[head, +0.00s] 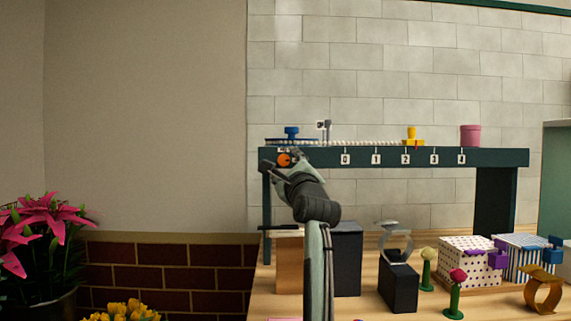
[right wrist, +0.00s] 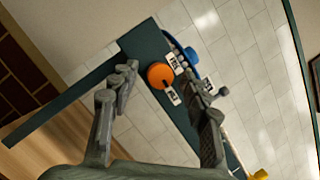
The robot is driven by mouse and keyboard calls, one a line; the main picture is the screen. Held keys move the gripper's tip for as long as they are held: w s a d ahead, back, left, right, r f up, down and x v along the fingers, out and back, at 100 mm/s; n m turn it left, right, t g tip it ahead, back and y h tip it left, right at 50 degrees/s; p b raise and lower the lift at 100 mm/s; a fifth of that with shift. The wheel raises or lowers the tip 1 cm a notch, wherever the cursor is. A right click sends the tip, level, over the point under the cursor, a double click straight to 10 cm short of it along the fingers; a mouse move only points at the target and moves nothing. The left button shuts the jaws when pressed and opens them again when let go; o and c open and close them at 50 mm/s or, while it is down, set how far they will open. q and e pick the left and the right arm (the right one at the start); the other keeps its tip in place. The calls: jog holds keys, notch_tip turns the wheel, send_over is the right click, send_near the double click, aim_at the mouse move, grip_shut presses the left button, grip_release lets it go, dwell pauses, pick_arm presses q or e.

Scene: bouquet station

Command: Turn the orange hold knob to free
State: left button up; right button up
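The orange hold knob (head: 284,159) is on the front of the dark green raised beam (head: 320,156), near its left end. In the right wrist view the knob (right wrist: 160,76) is a round orange disc with a dark mark on its lower right. White labels (right wrist: 173,62) sit beside it, too small to read surely. My right gripper (head: 279,166) is at the knob, partly covering it in the head view. In the wrist view its two fingers (right wrist: 160,84) are apart, one on each side of the knob; contact is not visible. My left gripper is not in view.
On the beam are a blue part (head: 291,132), a yellow slider (head: 412,139) by numbered tags, and a pink cup (head: 470,135). Below, the wooden table (head: 360,300) holds dark blocks, patterned boxes (head: 468,260), single flowers and a gold ring stand (head: 543,290). Pink lilies (head: 40,220) stand left.

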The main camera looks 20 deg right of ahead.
grip_shut()
jog(key=shift+n, duration=0.3)
jog(key=n+y, duration=0.1)
jog(key=n, duration=0.1)
jog(key=n+g, duration=0.1)
jog(key=n, duration=0.2)
jog(key=shift+d+r+y, duration=0.15)
jog(key=shift+y, duration=0.25)
jog(key=n, duration=0.2)
jog(key=n+g+y, duration=0.1)
jog(key=n, duration=0.2)
jog(key=shift+r+g, duration=0.1)
jog(key=shift+g, duration=0.2)
jog(key=n+g, duration=0.1)
jog(key=n, duration=0.3)
jog(key=shift+r, duration=0.15)
jog(key=shift+n+g+h, duration=0.5)
jog(key=shift+n+g, duration=0.4)
jog(key=shift+n, duration=1)
